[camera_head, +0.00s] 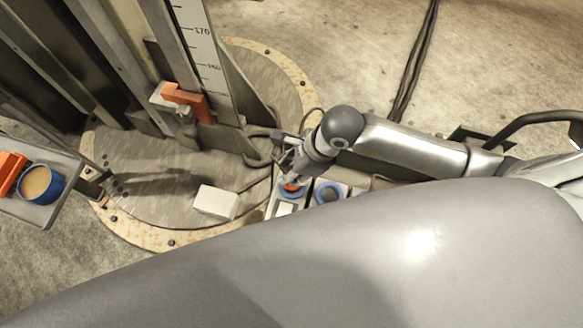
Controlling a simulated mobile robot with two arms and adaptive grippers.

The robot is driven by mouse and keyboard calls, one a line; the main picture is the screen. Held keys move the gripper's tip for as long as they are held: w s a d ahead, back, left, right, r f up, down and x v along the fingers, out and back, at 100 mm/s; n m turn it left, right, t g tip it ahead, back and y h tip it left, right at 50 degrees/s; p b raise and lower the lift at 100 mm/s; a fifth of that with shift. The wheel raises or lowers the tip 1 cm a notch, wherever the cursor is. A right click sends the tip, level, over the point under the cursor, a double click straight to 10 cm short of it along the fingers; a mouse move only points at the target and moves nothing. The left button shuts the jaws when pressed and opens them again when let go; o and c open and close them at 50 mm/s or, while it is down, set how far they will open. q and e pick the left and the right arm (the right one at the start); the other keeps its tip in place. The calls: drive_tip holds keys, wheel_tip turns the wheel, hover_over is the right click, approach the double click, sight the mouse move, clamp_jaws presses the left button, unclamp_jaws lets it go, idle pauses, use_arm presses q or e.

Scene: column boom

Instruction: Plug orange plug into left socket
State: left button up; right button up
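The arm from the right is my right arm. Its gripper (291,180) points down over the left socket (287,195), a light box with a blue ring. A small bit of orange, which looks like the orange plug (292,187), shows under the fingertips, inside or just above the ring. The gripper covers much of it, so I cannot tell how deep it sits or whether the fingers grip it. The right socket (330,193), with a blue ring and dark centre, stands beside it and looks empty. My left gripper is not in view.
A metal column with a scale (205,60) and an orange clamp (188,101) rises behind. A white block (215,202) lies on the round base plate. A grey tray (60,165) at left holds a blue cup (42,184) and an orange item (10,172). Dark cables (411,70) cross the floor.

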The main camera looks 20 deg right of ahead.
drive_tip(key=shift+f+b, duration=1.25)
drive_tip(key=shift+f, duration=0.15)
idle(0.6)
drive_tip(key=o, duration=1.2)
drive_tip(key=shift+r, duration=0.1)
